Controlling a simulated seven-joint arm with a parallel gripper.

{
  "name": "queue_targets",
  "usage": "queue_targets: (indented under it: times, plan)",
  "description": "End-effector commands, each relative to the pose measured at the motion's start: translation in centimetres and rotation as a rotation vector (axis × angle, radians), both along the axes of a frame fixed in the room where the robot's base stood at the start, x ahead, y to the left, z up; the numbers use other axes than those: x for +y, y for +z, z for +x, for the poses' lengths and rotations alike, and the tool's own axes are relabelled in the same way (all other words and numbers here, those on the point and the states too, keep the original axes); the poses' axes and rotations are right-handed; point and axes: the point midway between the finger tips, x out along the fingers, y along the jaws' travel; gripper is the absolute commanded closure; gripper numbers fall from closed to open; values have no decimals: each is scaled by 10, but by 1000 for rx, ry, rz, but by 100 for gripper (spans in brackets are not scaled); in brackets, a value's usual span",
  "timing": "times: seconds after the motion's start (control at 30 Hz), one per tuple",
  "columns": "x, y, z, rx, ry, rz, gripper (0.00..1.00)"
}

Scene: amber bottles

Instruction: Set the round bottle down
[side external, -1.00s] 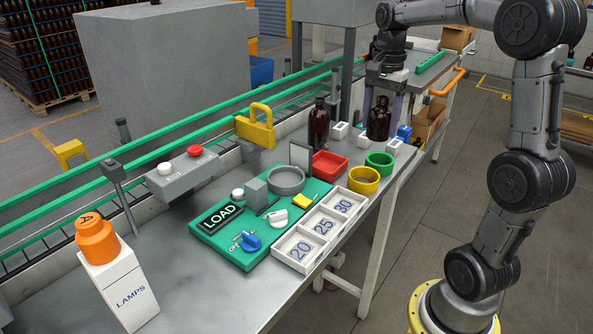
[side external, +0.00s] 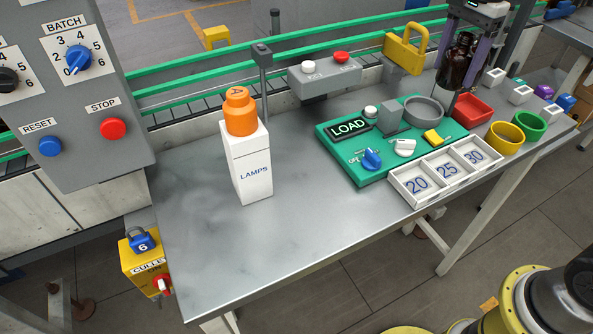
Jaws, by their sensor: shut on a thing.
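The dark amber round bottle (side external: 456,68) is upright between the fingers of my gripper (side external: 464,75) at the upper right. My gripper is shut on it. The bottle's base is near the back of the red tray (side external: 473,108) and the grey ring (side external: 424,109). I cannot tell whether its base touches the bench. A second dark bottle does not show apart from this one now; it may be overlapped by it.
The green panel (side external: 340,138) with its LOAD sign and knobs lies left of the bottle. White numbered trays (side external: 447,170), a yellow ring (side external: 503,139) and a green ring (side external: 529,126) stand in front. The orange bottle (side external: 240,112) stands on the LAMPS box (side external: 248,165). The bench's left front (side external: 290,235) is clear.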

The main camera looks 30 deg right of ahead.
Motion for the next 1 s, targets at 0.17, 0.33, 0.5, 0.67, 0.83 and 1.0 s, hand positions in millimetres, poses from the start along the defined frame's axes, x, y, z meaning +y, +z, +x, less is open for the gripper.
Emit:
queue_targets:
  times: [0.17,0.33,0.5,0.67,0.83,1.0]
  plan:
    - [81,0,4,-1,157,1,91]
    - [154,0,-7,0,308,2,91]
    - [225,-3,-32,2,474,1,91]
    - [285,-5,-68,7,640,0,91]
    - [328,-9,-105,13,778,-4,91]
    - [348,-12,-127,19,850,-8,91]
